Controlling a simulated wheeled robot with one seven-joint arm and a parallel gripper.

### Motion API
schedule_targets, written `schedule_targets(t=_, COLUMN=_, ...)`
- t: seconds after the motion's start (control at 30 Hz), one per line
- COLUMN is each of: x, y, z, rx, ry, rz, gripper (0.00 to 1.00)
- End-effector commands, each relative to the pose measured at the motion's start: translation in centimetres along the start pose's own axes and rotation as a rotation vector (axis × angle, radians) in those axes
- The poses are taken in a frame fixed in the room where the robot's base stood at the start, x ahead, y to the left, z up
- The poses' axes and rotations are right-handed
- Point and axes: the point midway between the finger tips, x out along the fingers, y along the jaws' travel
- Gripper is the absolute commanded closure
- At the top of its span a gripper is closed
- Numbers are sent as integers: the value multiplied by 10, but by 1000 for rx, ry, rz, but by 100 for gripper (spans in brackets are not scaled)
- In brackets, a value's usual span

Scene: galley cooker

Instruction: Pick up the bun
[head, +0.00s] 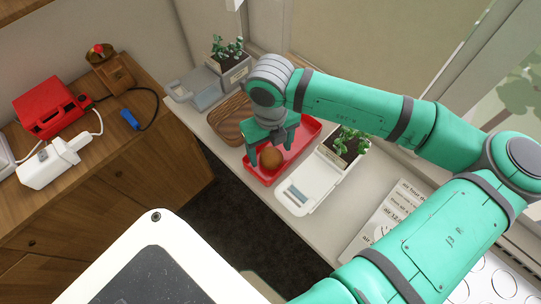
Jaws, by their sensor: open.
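The bun (270,158) is a round brown thing at the red tray (262,177), near the tray's left end. My gripper (268,153) points down over the tray, with its green fingers on either side of the bun. The jaws are open. The bun's upper part is partly hidden by the gripper, and I cannot tell whether the fingers touch it.
A wooden board (229,118) lies left of the tray. A white device (308,184) and a potted plant (347,142) stand to its right. Another planter (228,60) stands farther back. A wooden cabinet (130,165) holds a red box (48,105) at left.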

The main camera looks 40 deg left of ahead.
Motion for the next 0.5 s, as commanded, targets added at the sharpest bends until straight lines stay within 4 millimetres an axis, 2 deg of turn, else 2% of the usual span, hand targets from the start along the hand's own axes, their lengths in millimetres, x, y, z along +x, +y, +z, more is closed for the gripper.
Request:
schedule_targets(t=0.17, x=18, y=0, z=0, rx=1, ry=0, rz=0, gripper=30)
schedule_targets(t=0.43, x=20, y=0, z=0, rx=1, ry=0, rz=-1, gripper=30)
schedule_targets(t=0.5, x=20, y=0, z=0, rx=1, ry=0, rz=-1, gripper=47)
